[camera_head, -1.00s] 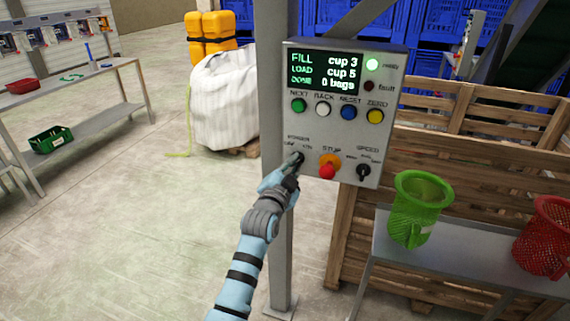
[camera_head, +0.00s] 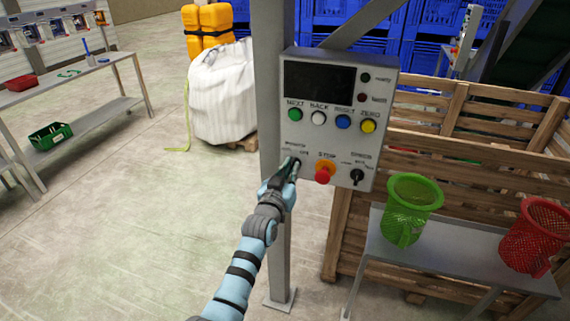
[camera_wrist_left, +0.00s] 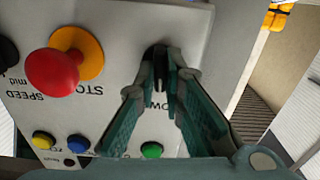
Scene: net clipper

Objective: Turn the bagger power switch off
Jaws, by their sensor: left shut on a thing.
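The control panel (camera_head: 320,75) is a grey box on a metal post. Its display (camera_head: 319,90) is dark, and the ready lamp (camera_head: 365,78) is unlit. The power switch (camera_wrist_left: 160,60) is a dark rotary knob at the panel's lower left, partly hidden by my fingers. My left gripper (camera_head: 292,168) is shut on this knob, and in the left wrist view its two fingertips (camera_wrist_left: 162,75) sit on either side of it. My right gripper is not in view.
The red stop button (camera_head: 323,175) stands out just right of the switch, with the speed knob (camera_head: 357,176) beyond. A green basket (camera_head: 408,205) and a red basket (camera_head: 535,240) stand on a bench at right. Floor at left is clear.

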